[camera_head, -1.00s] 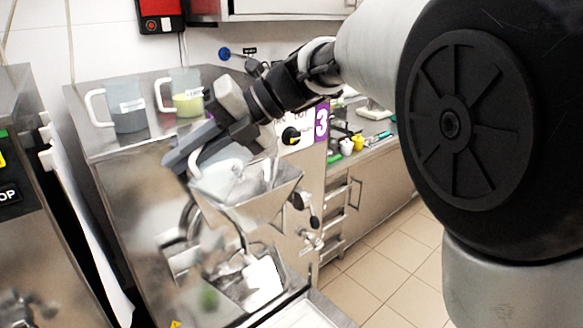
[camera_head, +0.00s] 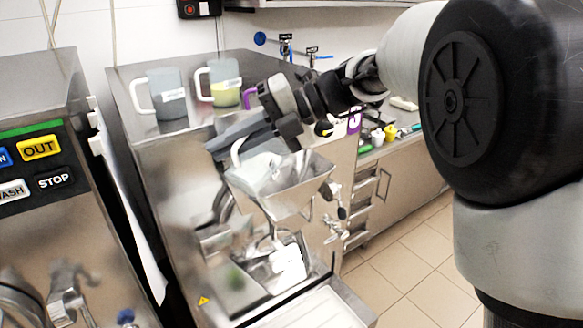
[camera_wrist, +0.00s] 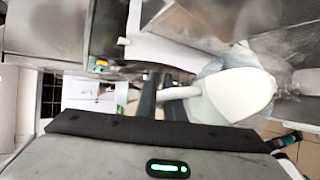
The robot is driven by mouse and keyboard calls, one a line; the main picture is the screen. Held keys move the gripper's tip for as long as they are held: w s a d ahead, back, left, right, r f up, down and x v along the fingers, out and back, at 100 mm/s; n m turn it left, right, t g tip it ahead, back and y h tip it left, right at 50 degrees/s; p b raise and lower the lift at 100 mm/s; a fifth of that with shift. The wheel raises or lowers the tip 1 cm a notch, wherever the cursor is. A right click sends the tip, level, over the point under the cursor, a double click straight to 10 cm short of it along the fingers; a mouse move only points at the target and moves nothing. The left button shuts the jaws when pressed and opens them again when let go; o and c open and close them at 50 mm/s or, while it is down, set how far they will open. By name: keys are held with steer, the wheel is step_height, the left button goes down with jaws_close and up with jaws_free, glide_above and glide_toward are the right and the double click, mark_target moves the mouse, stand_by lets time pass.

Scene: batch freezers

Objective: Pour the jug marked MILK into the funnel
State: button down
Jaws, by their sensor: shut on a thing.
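My gripper (camera_head: 226,146) is shut on the handle of a pale translucent jug (camera_head: 260,172). The jug is tilted at the mouth of the steel funnel (camera_head: 306,190) on the front of the machine. In the wrist view, the jug (camera_wrist: 238,95) shows white contents, and its white handle lies between my dark fingers (camera_wrist: 158,93). I cannot read a mark on the held jug. Whether liquid is flowing is too blurred to tell.
A grey labelled jug (camera_head: 168,98) and a jug with yellow-green contents (camera_head: 224,90) stand on the machine's top (camera_head: 140,124). A panel with OUT and STOP buttons (camera_head: 40,148) is at left. Tiled floor (camera_head: 415,255) is clear at right.

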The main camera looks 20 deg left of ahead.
steer(key=shift+w+d+y, duration=0.15)
steer(key=shift+w+y, duration=0.15)
steer(key=shift+w, duration=0.1)
steer(key=shift+w+d+m+g, duration=0.2)
steer(key=shift+w+d+m, duration=0.05)
steer(key=shift+w, duration=0.35)
steer(key=shift+w+d+m+g, duration=0.2)
steer(key=shift+w+m, duration=0.05)
steer(key=shift+w, duration=0.35)
steer(key=shift+w+d+m+g+y, duration=0.3)
steer(key=shift+w+g+y, duration=0.1)
steer(key=shift+w+y, duration=0.15)
steer(key=shift+a+r, duration=0.1)
steer(key=shift+w+d+r+m+g+y, duration=0.2)
steer(key=shift+w+r+m+g+y, duration=0.1)
steer(key=shift+w+r+m+y, duration=0.15)
stand_by(0.5)
steer(key=shift+w+d+r+m+g+y, duration=0.2)
steer(key=shift+w+r+m+g, duration=0.1)
steer(key=shift+w, duration=0.2)
steer(key=shift+w+d+r+m+g+y, duration=0.15)
steer(key=shift+w+r+m+g+y, duration=0.1)
steer(key=shift+w, duration=0.2)
stand_by(0.8)
stand_by(0.7)
